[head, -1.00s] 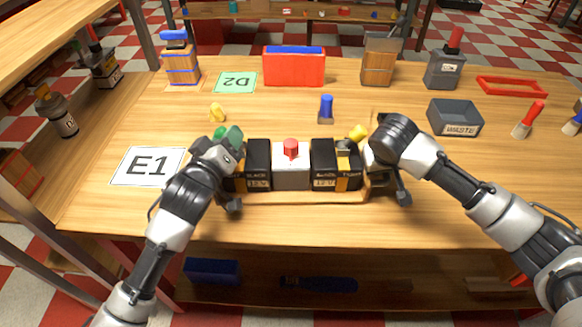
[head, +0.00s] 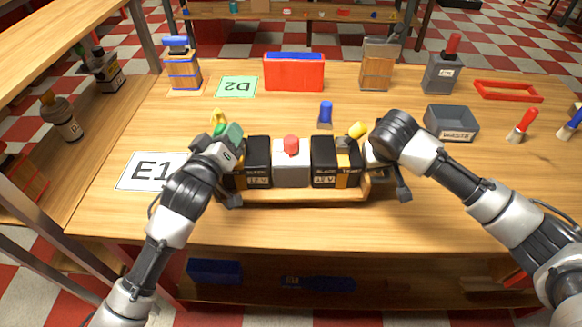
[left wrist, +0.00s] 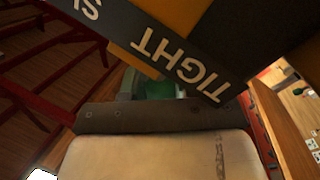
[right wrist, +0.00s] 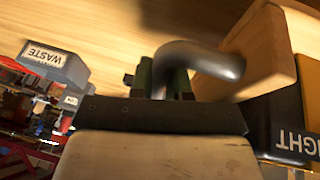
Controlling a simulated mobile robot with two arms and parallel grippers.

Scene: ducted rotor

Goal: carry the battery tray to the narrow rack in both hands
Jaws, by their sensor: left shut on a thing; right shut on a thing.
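The battery tray (head: 300,197) is a wooden tray with dark curved end handles. It carries black-and-orange batteries (head: 257,160) at both sides and a grey block with a red knob (head: 291,163) between them. It looks level, just above the table. My left gripper (head: 229,152) is shut at its left end; its grip on the handle is mostly hidden in the left wrist view (left wrist: 155,88). My right gripper (head: 372,153) is shut on the right handle (right wrist: 205,60), seen in the right wrist view. I cannot tell which shelving is the narrow rack.
A shelf unit with bottles (head: 62,117) stands at the left. The table's front strip is clear.

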